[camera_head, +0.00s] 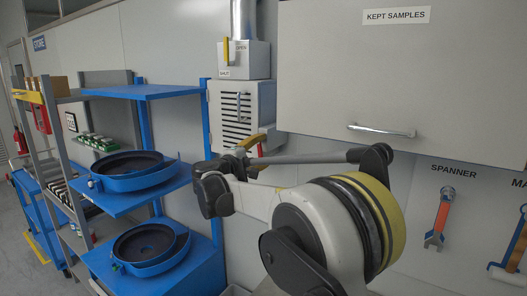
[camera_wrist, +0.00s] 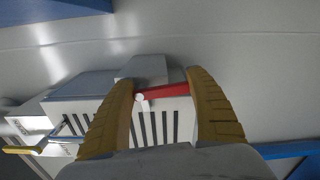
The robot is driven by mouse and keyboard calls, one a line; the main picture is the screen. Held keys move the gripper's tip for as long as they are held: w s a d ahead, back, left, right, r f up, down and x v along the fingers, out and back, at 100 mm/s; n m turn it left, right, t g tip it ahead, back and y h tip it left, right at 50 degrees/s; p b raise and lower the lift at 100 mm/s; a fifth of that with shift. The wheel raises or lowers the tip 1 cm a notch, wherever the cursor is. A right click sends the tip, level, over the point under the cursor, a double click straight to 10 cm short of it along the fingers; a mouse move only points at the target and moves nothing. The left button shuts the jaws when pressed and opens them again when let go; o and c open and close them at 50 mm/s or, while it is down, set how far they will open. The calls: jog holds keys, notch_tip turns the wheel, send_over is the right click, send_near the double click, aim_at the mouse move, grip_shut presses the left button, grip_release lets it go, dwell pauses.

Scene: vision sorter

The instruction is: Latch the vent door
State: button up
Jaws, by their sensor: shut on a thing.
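The grey vent door (camera_head: 230,112) has dark slats and a vertical bar handle, and it appears closed on its wall box. Its slats also show in the wrist view (camera_wrist: 158,126). A red latch bar (camera_wrist: 167,91) with a pale round pivot lies at the door's edge, and part of it shows in the head view (camera_head: 260,150). My gripper (camera_head: 255,163) is at the lower right of the door. In the wrist view its yellow fingers (camera_wrist: 164,100) are on either side of the red latch, shut on it.
Above the vent is a duct box (camera_head: 245,60) with a yellow lever and OPEN and SHUT labels. A blue shelf rack (camera_head: 140,91) stands close on the left. A KEPT SAMPLES cabinet (camera_head: 400,85) juts out on the right, above a hanging spanner (camera_head: 440,218).

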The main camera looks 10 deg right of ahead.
jog(key=shift+w+a+f+m, duration=0.1)
jog(key=shift+a+m, duration=0.05)
jog(key=shift+m, duration=0.65)
jog(key=o, duration=1.2)
jog(key=v, duration=1.2)
jog(key=shift+a, duration=0.1)
